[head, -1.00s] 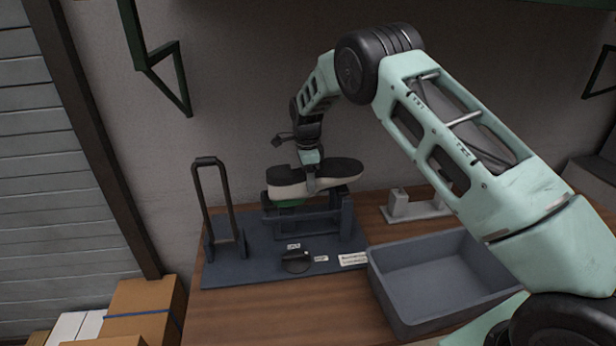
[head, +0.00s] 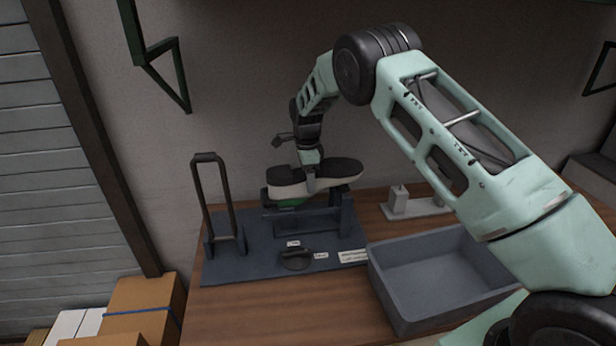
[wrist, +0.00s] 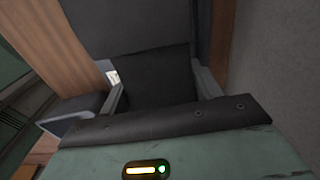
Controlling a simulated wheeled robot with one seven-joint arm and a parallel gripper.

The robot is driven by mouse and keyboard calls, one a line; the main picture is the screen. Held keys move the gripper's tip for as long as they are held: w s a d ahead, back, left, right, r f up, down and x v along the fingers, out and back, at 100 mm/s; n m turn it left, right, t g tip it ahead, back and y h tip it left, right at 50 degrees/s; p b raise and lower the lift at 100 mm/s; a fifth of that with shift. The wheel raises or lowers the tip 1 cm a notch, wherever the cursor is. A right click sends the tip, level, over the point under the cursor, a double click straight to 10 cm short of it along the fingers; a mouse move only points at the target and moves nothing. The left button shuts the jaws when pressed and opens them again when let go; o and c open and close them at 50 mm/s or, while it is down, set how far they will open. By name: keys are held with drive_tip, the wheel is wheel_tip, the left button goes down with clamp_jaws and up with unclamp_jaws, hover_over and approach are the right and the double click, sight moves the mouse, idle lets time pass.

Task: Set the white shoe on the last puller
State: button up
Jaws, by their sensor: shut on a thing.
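The white shoe (head: 288,189) is sole up above the last puller in the head view, its black sole (head: 340,168) on top. A green part (head: 291,203) shows just under its left end. My gripper (head: 311,182) is shut on the shoe around its middle, from above. The last puller (head: 225,267) is a dark base plate with a cradle frame below the shoe and a tall looped lever at left. I cannot tell whether the shoe touches the cradle. In the wrist view the dark sole (wrist: 160,75) lies between my fingers.
A grey open bin (head: 440,275) stands empty at the right front of the bench. A grey block fixture (head: 415,207) sits behind it. The tall lever (head: 203,200) rises left of the shoe. A round black knob (head: 296,259) is on the plate's front. Cardboard boxes (head: 145,305) are at lower left.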

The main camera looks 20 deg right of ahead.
drive_tip(key=shift+r, duration=0.1)
drive_tip(key=o, duration=1.7)
drive_tip(key=shift+r+p, duration=2.25)
drive_tip(key=shift+r, duration=1.65)
drive_tip(key=shift+s+f, duration=0.1)
